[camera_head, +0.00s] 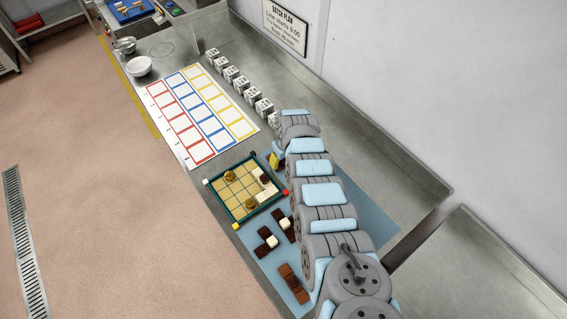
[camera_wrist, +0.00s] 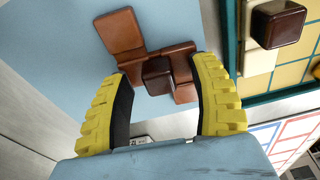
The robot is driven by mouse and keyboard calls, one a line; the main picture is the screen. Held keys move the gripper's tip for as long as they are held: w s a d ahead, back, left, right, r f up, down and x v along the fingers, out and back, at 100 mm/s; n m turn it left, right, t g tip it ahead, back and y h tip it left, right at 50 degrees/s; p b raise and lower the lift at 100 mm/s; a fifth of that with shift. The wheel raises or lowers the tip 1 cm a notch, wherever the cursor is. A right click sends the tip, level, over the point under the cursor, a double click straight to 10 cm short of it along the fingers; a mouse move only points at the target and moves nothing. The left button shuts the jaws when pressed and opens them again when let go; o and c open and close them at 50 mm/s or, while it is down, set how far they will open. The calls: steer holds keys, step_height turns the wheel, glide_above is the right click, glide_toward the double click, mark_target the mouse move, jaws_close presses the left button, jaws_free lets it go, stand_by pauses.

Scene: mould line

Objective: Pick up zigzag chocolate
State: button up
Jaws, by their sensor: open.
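My gripper (camera_wrist: 163,66) is open, its two yellow fingers wide apart in the wrist view. A reddish-brown chocolate (camera_wrist: 122,34) with a stepped, zigzag outline lies on the blue mat (camera_wrist: 62,45) ahead of the fingers. A raised dark brown block (camera_wrist: 158,74) sits on it and shows between the fingertips. Part of the chocolate is hidden by the right finger; I cannot tell whether the fingers touch it. In the head view, a yellow part of my gripper (camera_head: 275,158) shows near the tray's far corner, and this chocolate is hidden behind my arm.
A gridded tray (camera_head: 237,217) with coloured corners holds pale pieces and round gold ones; its edge is close right in the wrist view. Other brown chocolates (camera_head: 266,241) (camera_head: 292,283) lie on the mat. A card of coloured squares (camera_head: 168,143) and several white blocks (camera_head: 233,75) lie beyond.

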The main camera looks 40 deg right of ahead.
steer(key=shift+c, duration=0.3)
jaws_close()
